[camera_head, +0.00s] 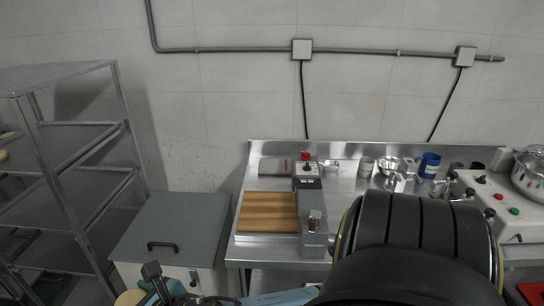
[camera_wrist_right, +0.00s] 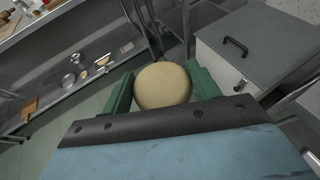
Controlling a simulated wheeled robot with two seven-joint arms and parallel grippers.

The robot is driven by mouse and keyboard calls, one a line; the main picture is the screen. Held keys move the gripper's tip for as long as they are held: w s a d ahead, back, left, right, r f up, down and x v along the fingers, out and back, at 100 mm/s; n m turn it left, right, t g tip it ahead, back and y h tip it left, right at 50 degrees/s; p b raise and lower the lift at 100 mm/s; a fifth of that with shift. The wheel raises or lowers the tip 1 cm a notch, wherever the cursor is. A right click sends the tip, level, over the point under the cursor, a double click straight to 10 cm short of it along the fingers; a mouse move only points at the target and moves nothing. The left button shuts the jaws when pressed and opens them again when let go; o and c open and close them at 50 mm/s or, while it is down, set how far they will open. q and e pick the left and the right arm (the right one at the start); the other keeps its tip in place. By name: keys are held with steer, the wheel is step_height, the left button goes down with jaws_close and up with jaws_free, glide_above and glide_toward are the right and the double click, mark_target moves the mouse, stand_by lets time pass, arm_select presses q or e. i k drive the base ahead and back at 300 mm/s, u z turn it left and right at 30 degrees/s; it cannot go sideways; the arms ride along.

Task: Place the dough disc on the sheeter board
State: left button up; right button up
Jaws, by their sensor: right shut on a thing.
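The dough disc (camera_wrist_right: 163,85) is round and beige. In the right wrist view it sits between the two green fingers of my right gripper (camera_wrist_right: 161,84), which is shut on it. In the head view only part of the disc (camera_head: 130,297) shows, at the bottom edge left of centre. The sheeter board (camera_head: 268,212) is a brown wooden board on the steel table, next to a grey machine. The disc is apart from the board, to its lower left in the head view. My left gripper is in neither view.
A grey lidded cabinet (camera_head: 172,232) stands left of the steel table (camera_head: 342,183). A metal rack (camera_head: 75,123) stands at the far left. A blue mug (camera_head: 429,165), bowls and a white machine (camera_head: 490,200) occupy the table's right side.

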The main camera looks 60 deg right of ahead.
mark_target(270, 209)
steer(key=z, duration=1.85)
steer(key=i, duration=1)
